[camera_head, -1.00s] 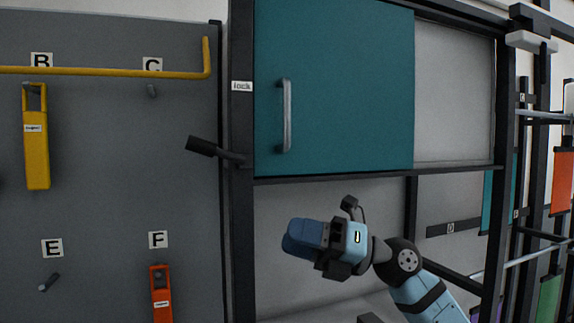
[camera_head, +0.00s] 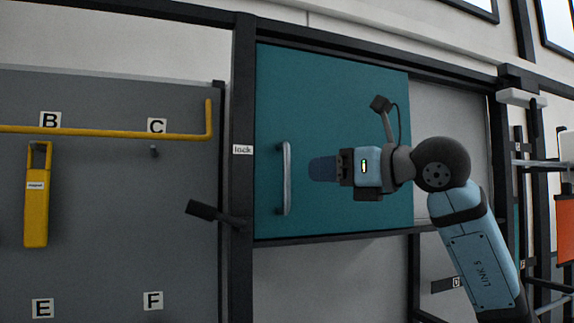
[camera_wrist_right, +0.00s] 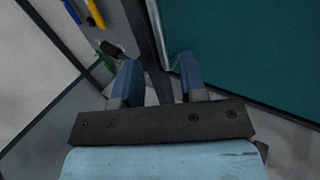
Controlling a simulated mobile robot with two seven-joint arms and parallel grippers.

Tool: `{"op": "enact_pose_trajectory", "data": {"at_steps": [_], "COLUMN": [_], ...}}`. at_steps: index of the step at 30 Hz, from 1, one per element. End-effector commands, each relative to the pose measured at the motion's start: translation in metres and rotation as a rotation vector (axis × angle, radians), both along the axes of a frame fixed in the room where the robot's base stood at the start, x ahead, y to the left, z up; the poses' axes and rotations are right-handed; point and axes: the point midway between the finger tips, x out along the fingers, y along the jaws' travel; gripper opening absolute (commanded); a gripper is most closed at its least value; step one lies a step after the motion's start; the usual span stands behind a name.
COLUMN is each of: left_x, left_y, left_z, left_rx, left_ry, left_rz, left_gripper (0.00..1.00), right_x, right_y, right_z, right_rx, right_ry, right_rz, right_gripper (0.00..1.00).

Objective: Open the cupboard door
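The teal cupboard door (camera_head: 350,100) covers the left part of the cupboard, with a pale grey panel to its right. Its upright metal handle (camera_head: 287,178) is near the door's left edge. My right gripper (camera_head: 316,168) is in front of the door, just right of the handle and pointing left. In the right wrist view its blue fingers (camera_wrist_right: 158,68) are apart with nothing between them. The handle (camera_wrist_right: 157,32) shows beyond the fingertips there, not gripped. A black lever (camera_head: 215,214) sits on the frame post below the "lock" label (camera_head: 242,150). My left gripper is not in view.
A grey board (camera_head: 100,190) stands left of the post, with a yellow rail (camera_head: 100,131) and a hanging yellow tag (camera_head: 36,205). A dark frame bar (camera_head: 330,235) runs under the door. Racks with coloured panels (camera_head: 565,230) stand at the right.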

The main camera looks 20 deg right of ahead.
Motion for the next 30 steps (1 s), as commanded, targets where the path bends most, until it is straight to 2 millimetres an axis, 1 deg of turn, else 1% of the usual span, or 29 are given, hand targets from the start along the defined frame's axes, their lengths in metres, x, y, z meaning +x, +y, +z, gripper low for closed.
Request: {"op": "enact_pose_trajectory", "data": {"at_steps": [1,6,12,17,25,30], "left_x": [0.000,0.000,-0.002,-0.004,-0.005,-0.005], "left_y": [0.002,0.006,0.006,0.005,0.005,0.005], "left_z": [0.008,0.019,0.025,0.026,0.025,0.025], "left_rx": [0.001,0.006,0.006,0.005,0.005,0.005], "left_ry": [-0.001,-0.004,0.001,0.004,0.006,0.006], "left_rz": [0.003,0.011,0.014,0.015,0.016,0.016], "left_gripper": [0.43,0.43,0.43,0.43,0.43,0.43], "right_x": [0.009,0.037,0.059,0.066,0.066,0.066], "right_y": [0.008,0.028,0.045,0.049,0.050,0.050], "right_z": [0.004,0.003,0.002,0.000,-0.001,0.000], "right_rx": [0.002,0.002,0.002,0.001,0.001,0.001], "right_ry": [0.004,0.003,0.001,0.001,0.001,0.001], "right_rz": [0.004,0.003,0.003,0.001,0.001,0.001], "right_gripper": [0.39,0.39,0.39,0.39,0.39,0.00]}}
